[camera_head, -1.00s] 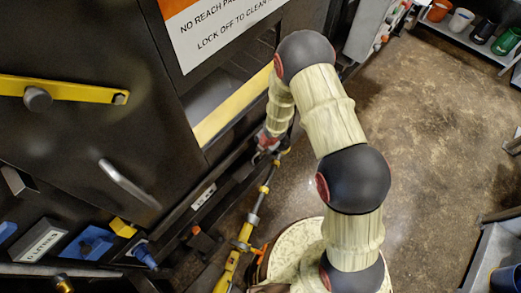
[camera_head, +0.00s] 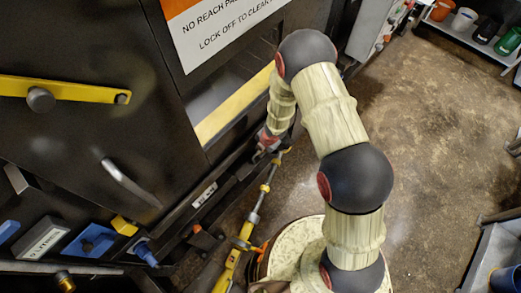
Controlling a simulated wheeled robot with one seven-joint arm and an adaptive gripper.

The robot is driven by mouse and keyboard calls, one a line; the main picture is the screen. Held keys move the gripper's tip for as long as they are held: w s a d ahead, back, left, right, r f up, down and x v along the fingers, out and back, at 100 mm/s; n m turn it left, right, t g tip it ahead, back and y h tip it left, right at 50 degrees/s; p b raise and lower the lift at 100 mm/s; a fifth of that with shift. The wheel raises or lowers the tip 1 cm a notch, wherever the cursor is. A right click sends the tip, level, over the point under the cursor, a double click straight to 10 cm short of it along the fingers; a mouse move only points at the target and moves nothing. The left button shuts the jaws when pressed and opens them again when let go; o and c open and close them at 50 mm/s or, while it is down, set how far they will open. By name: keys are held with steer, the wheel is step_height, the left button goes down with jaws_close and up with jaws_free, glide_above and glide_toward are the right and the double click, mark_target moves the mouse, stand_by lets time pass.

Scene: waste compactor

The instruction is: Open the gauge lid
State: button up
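I cannot pick out a gauge lid for certain in the head view. My arm reaches down along the front of the black compactor (camera_head: 90,140). My gripper (camera_head: 268,143) is at the end of the arm, low beside the machine's front edge. It is small and partly hidden by the wrist, so I cannot tell whether it is open or shut, or whether it touches anything. A yellow and grey rod-like tool (camera_head: 245,232) runs from near the gripper down to the lower edge of the picture.
The compactor carries a yellow bar (camera_head: 65,90), a metal handle (camera_head: 130,184), a blue bracket (camera_head: 92,243) and a grey labelled box (camera_head: 40,239). A white warning sign (camera_head: 225,30) is above. Shelves with pots (camera_head: 465,20) stand at top right. The brown floor at right is clear.

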steer(key=v, duration=1.2)
steer(key=shift+w, duration=0.1)
stand_by(0.4)
